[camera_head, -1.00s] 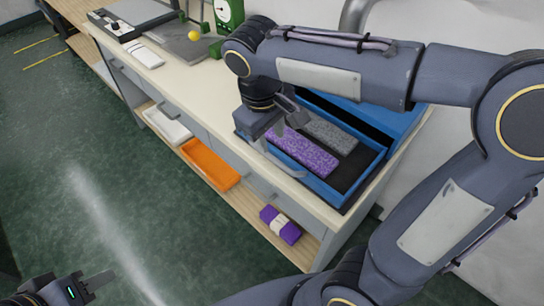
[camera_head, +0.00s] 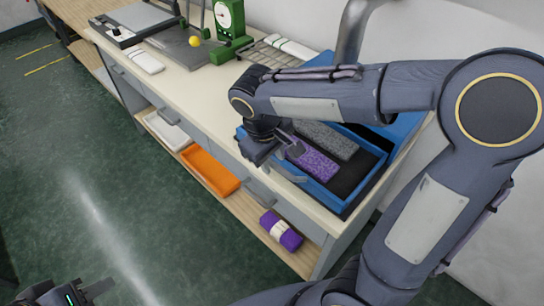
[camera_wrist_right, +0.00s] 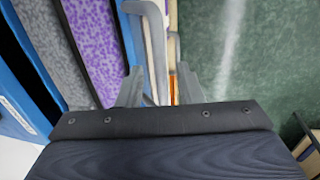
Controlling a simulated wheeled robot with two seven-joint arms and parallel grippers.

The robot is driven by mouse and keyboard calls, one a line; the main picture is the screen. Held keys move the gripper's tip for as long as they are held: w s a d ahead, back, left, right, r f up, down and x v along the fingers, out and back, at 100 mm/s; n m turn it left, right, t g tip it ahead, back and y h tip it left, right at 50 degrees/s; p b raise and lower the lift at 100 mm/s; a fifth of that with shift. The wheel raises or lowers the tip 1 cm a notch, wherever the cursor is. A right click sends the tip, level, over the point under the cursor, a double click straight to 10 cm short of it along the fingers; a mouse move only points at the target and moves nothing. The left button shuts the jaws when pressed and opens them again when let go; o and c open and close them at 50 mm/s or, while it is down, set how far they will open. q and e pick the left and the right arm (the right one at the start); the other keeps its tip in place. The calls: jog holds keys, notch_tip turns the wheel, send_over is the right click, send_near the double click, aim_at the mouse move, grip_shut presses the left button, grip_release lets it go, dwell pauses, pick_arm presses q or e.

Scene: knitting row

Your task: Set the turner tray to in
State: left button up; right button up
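The turner tray appears to be the blue tray (camera_head: 357,192) on the bench's near right end. It holds a purple speckled block (camera_head: 318,164) and a grey speckled block (camera_head: 328,139). In the right wrist view, a grey bent bar (camera_wrist_right: 155,40), which looks like a handle, runs along the tray's outer edge. My right gripper (camera_head: 292,168) is low at the tray's front edge; in the right wrist view its fingers (camera_wrist_right: 160,88) are apart, with the bar between or just beyond them. Contact is unclear. My left gripper (camera_head: 90,289) is at the lower left, away from the bench, only partly in view.
A green scale (camera_head: 229,30) and yellow ball (camera_head: 194,41) are at the back left of the bench. An orange tray (camera_head: 210,171) and a purple banded bundle (camera_head: 281,231) lie on the lower shelf. The floor at left is clear.

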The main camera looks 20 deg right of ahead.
grip_shut()
jog(key=w+d+p, duration=0.1)
jog(key=w+d, duration=0.1)
jog(key=d, duration=0.4)
jog(key=w+d+p, duration=0.1)
jog(key=w+d, duration=0.2)
jog(key=d, duration=0.4)
jog(key=w+d+p, duration=0.1)
jog(key=w+d, duration=0.2)
jog(key=d, duration=0.3)
jog(key=shift+d+p, duration=0.3)
jog(key=shift+p, duration=0.1)
jog(key=shift+d, duration=0.1)
jog(key=shift+w+r, duration=0.1)
jog(key=shift+o, duration=0.4)
grip_release()
jog(key=shift+d, duration=0.1)
